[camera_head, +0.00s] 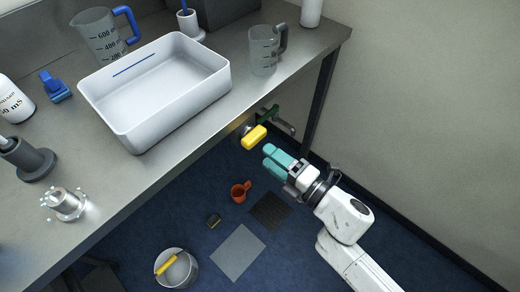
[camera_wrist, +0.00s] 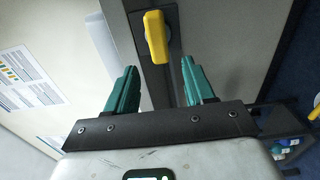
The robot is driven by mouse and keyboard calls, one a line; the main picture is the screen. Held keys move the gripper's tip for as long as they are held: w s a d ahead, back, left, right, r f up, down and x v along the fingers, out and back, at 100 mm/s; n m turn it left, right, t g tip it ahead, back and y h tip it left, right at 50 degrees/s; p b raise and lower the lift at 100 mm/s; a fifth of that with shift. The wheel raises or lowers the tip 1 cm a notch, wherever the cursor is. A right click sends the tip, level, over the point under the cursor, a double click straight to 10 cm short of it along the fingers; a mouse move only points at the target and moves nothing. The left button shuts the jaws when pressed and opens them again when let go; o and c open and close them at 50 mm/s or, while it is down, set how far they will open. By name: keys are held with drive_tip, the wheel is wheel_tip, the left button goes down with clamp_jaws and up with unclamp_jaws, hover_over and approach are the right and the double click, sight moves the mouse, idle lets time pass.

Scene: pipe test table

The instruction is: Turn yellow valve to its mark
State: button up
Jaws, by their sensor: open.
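The yellow valve handle (camera_head: 253,136) sticks out below the front edge of the table, in front of metal pipework. In the wrist view the yellow handle (camera_wrist: 156,38) stands nearly upright in the picture, at top centre, on a dark plate. I cannot make out its mark in either view. My gripper (camera_head: 269,157) has teal fingers and is just to the lower right of the handle, apart from it. In the wrist view my gripper (camera_wrist: 160,80) is open and empty, with its fingers on either side below the handle.
A green part (camera_head: 267,114) and metal pipe (camera_head: 285,127) lie beside the valve. Above are the table (camera_head: 110,185), a white basin (camera_head: 203,90) and a clear jug (camera_head: 263,55). On the floor are a metal bucket (camera_head: 178,272), red mug (camera_head: 239,194) and grey mat (camera_head: 238,252).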

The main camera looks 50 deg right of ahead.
drive_tip(key=shift+s, duration=2.3)
drive_tip(key=d+f+m+g+h+p, duration=0.1)
drive_tip(key=d+f+m+g+h, duration=0.2)
drive_tip(key=m, duration=0.4)
drive_tip(key=d+f+m+g+h+p, duration=0.2)
drive_tip(key=d+m+g+h, duration=0.1)
drive_tip(key=d+m+g, duration=0.3)
drive_tip(key=s+a+f+m+g+y+p, duration=0.2)
drive_tip(key=s+a+m+g+y, duration=0.3)
drive_tip(key=s+a+g, duration=0.3)
drive_tip(key=shift+s+a+f+m, duration=0.2)
drive_tip(key=shift+s+a+m, duration=0.25)
drive_tip(key=shift+a+m, duration=0.1)
